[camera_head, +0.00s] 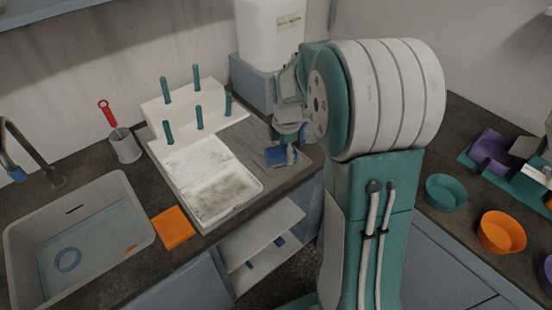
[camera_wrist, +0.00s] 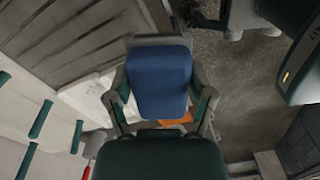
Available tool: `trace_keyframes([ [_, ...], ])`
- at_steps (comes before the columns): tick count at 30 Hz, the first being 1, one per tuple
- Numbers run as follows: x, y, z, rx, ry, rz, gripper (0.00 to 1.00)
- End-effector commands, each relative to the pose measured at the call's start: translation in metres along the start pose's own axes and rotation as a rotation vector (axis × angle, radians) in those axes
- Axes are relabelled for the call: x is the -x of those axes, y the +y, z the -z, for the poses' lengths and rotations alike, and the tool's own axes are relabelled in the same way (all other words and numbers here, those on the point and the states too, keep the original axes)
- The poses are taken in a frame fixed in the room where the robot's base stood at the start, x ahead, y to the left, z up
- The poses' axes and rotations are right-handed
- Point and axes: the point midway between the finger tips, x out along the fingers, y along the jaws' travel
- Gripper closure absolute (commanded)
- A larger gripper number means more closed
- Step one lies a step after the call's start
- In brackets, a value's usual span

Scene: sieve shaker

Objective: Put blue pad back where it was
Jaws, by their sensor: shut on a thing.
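The blue pad (camera_head: 275,156) is between the fingers of my gripper (camera_head: 288,140), over the right part of the grey ribbed board. In the wrist view the blue pad (camera_wrist: 160,82) fills the space between the two fingers, with a grey edge along its top. My gripper (camera_wrist: 160,105) is shut on it. I cannot tell whether the pad touches the board or is a little above it. An orange pad (camera_head: 173,228) lies on the counter between the sink and the white tray.
A white tray (camera_head: 228,198) and a white rack with teal pegs (camera_head: 199,118) stand left of my gripper. A white container (camera_head: 270,35) stands behind. The sink (camera_head: 125,190) is at left. Teal (camera_head: 446,191) and orange (camera_head: 502,232) bowls sit on the right counter.

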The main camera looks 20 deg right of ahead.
Motion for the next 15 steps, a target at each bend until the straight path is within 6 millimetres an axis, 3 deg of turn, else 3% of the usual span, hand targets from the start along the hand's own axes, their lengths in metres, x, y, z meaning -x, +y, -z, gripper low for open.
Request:
trace_keyframes([
  [5,-0.003,-0.013,-0.008,-0.020,0.000,0.001,0.74],
  [15,-0.031,0.048,-0.017,-0.020,0.000,0.002,0.74],
])
